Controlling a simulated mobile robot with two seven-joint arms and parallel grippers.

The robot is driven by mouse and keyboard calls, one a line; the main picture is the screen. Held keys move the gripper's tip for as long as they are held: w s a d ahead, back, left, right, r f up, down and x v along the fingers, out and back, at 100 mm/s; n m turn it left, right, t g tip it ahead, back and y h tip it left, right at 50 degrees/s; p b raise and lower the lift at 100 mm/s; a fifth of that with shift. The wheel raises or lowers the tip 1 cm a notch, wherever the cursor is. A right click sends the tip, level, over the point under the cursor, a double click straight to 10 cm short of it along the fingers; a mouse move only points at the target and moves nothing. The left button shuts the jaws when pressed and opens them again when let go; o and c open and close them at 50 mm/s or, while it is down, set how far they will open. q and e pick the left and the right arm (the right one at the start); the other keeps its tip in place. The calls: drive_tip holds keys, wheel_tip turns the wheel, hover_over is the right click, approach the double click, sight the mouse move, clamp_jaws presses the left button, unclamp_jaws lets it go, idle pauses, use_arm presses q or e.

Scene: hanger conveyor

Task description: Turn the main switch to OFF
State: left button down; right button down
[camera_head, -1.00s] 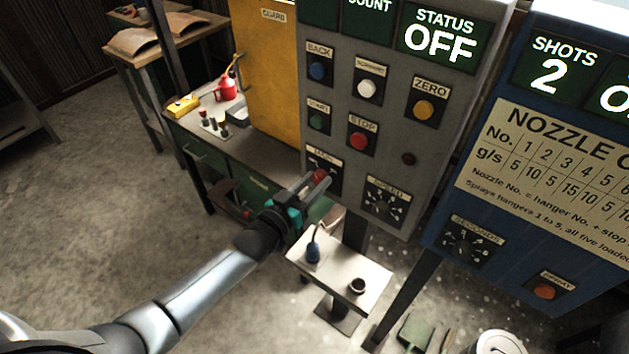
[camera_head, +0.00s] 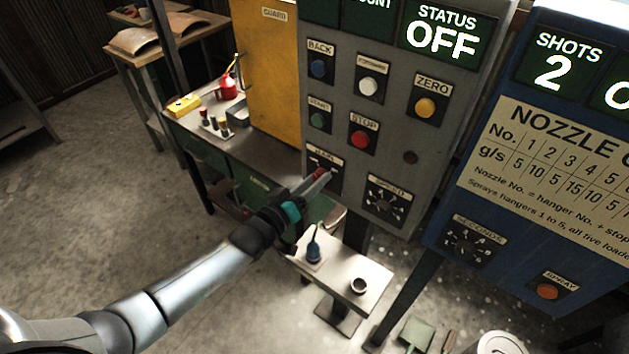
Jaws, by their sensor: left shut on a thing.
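The main switch (camera_head: 319,173) is a red knob on a dark plate at the lower left of the grey control panel (camera_head: 408,184), under a small label. My left gripper (camera_head: 322,180) reaches it from the lower left and is shut on it, with the fingers covering much of the knob. The knob's exact angle is hidden. The status display (camera_head: 443,38) at the top of the panel reads OFF. My right gripper is not in view.
A speed dial (camera_head: 385,201) sits right of the switch, and a red stop button (camera_head: 361,140) above it. The blue nozzle panel (camera_head: 545,150) is at right.

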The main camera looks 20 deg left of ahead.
use_arm(q)
drive_tip(key=shift+c, duration=2.2)
unclamp_jaws()
drive_tip(key=v, duration=1.5)
drive_tip(key=shift+s+a, duration=0.1)
drive_tip(key=s+a+f+m+g+y+b, duration=0.1)
drive_tip(key=s+f+g+b, duration=0.15)
drive_tip(key=f, duration=0.75)
drive_tip(key=s+a+f+g+y+b, duration=0.2)
drive_tip(key=s+f+b, duration=0.1)
drive_tip(key=f, duration=0.8)
drive_tip(key=s+a+f+m+g+y+b, duration=0.1)
drive_tip(key=s+f+g+b, duration=0.15)
drive_tip(key=f, duration=0.75)
drive_tip(key=s+d+f+m+g+y+b, duration=0.1)
drive_tip(key=s+f+g+b, duration=0.3)
drive_tip(key=s+f, duration=0.7)
drive_tip(key=s+d+f+m+g+b, duration=0.2)
drive_tip(key=s+d+f+g+b, duration=0.2)
drive_tip(key=s+f, duration=0.8)
drive_tip(key=shift+s+f+y, duration=0.2)
drive_tip(key=shift+s+y, duration=0.2)
drive_tip(key=shift+s, duration=0.3)
